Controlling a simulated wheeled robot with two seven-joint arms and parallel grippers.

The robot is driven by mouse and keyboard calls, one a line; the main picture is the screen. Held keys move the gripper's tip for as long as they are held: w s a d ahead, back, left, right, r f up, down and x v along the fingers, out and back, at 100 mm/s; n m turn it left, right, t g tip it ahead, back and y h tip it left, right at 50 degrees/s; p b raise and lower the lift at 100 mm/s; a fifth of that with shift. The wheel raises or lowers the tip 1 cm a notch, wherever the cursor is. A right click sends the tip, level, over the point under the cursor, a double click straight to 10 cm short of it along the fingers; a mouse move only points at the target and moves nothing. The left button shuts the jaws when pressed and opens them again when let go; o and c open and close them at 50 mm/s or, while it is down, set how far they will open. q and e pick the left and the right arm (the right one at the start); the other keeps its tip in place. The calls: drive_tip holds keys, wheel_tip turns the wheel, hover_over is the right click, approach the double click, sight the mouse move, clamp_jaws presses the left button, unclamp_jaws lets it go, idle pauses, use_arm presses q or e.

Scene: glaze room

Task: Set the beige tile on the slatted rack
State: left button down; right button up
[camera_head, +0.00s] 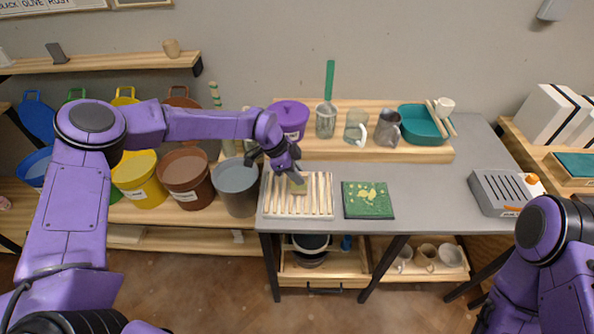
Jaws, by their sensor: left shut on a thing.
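The slatted rack (298,210), of pale wood, lies near the front left of the grey table. My left gripper (293,180) is over the rack's back part, pointing down, shut on the beige tile (297,187). The tile is small in view and partly hidden by the gripper. It is at or just above the slats; I cannot tell whether it touches them. My right arm shows at the right edge, but its gripper is not in view.
A green mat (367,200) with yellow flecks lies right of the rack. A grey slotted box (497,193) stands farther right. Mugs, a purple pot (289,118) and a teal tray (422,124) stand on the wooden riser behind. Glaze buckets stand left of the table. Grey tabletop between mat and box is clear.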

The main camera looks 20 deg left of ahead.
use_arm(q)
drive_tip(key=shift+f, duration=0.2)
drive_tip(key=c, duration=1)
unclamp_jaws()
drive_tip(key=shift+a+r, duration=0.15)
drive_tip(key=shift+r, duration=0.2)
drive_tip(key=b+v, duration=0.3)
drive_tip(key=v, duration=0.8)
drive_tip(key=shift+s+r, duration=0.1)
drive_tip(key=shift+s, duration=0.05)
